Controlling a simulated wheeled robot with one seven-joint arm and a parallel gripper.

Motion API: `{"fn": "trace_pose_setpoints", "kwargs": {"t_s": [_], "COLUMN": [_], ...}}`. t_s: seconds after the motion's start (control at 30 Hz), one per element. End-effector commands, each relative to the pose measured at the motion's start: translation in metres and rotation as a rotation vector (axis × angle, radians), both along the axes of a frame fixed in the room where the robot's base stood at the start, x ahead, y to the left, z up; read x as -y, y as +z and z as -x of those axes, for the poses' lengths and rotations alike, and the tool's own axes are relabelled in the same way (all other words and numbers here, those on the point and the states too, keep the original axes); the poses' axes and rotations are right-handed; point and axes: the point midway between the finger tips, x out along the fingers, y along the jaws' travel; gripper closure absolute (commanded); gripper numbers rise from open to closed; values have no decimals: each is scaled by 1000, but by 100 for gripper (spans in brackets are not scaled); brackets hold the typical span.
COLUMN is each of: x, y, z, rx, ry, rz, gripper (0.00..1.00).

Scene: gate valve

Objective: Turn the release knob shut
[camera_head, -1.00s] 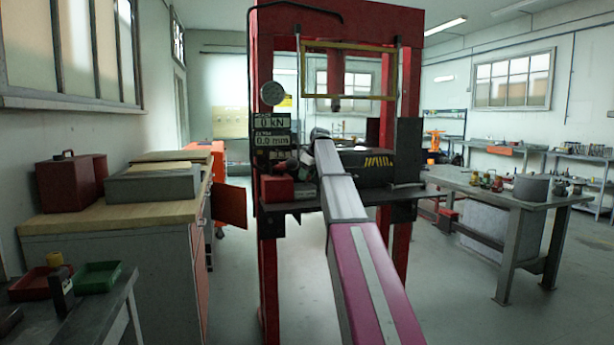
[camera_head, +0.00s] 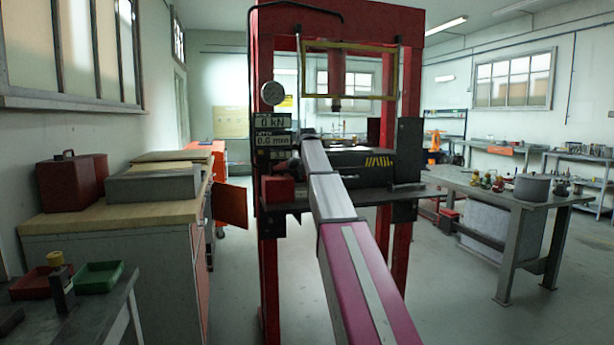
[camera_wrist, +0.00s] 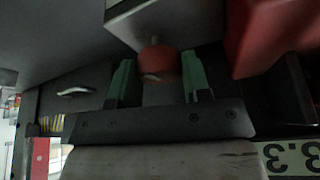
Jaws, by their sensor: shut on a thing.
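The release knob (camera_wrist: 160,62) is a small red round knob on a short stem, in the upper middle of the wrist view. It stands out from a grey block (camera_wrist: 158,25). My gripper (camera_wrist: 158,68) has one green finger on each side of the knob and is shut on it. The knob's turn angle cannot be read. In the head view my own arm reaches to the red press (camera_head: 265,225), and its links hide the knob and my fingers.
A red box-shaped part (camera_wrist: 270,35) lies close to the right finger in the wrist view. A gauge (camera_head: 272,93) and displays (camera_head: 272,130) are on the press's left post. A wooden-topped cabinet (camera_head: 110,217) stands left, a workbench (camera_head: 480,190) right.

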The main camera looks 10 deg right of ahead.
Motion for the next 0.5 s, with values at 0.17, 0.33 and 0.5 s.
{"fn": "trace_pose_setpoints", "kwargs": {"t_s": [0.17, 0.33, 0.5], "x": [-1, -1, 0], "y": [0, 0, 0], "z": [-1, -1, 0], "rx": [0, 0, -1], "ry": [-107, -174, -209], "rz": [0, -1, -1], "gripper": [80, 80, 80]}}
